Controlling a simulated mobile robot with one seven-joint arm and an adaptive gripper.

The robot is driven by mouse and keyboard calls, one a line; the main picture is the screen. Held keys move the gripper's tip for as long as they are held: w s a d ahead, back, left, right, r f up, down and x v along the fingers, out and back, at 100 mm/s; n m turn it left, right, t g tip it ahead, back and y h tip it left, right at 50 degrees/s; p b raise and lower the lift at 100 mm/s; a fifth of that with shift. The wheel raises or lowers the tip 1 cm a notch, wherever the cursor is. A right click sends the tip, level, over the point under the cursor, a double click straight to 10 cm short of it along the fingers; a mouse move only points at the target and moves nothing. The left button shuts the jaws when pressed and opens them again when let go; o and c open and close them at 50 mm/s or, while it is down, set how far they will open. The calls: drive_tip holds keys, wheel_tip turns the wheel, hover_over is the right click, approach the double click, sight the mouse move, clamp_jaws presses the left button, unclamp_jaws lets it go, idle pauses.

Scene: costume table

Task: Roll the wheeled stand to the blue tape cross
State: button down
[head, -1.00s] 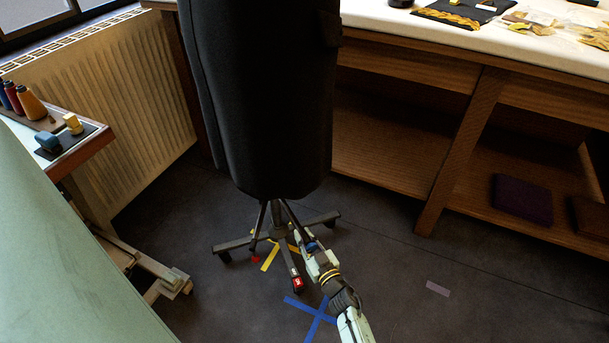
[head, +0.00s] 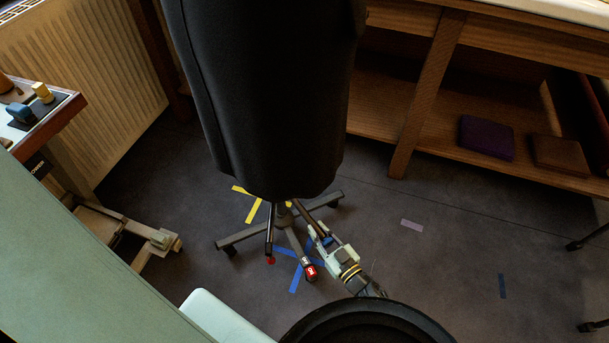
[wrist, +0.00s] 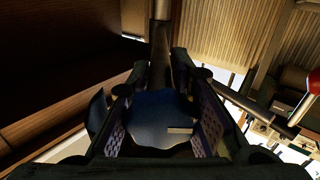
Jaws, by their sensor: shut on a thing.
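The wheeled stand is a dark garment form (head: 265,95) on a low base with several castor legs (head: 240,238). It stands upright. One front castor carries a red lock tab (head: 310,271). The blue tape cross (head: 294,279) lies on the floor under the front legs, which partly hide it; the base's hub appears slightly behind it. My gripper (head: 318,238) is low at the right of the base, shut on a slanting dark strut of the stand. In the wrist view the dark strut (wrist: 161,45) runs up from between the fingers; the contact itself is hard to see.
A yellow tape cross (head: 250,205) lies behind the base to the left. A wooden table with a wheeled foot (head: 160,240) stands at left, a shelved workbench (head: 415,110) at the back right. Floor at right is open, with small tape strips (head: 412,225).

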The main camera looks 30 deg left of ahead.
drive_tip(key=v, duration=1.6)
drive_tip(key=shift+d, duration=0.15)
drive_tip(key=c, duration=1.5)
unclamp_jaws()
drive_tip(key=shift+d, duration=0.1)
drive_tip(key=v, duration=1.2)
drive_tip(key=shift+w, duration=0.1)
drive_tip(key=shift+d, duration=0.1)
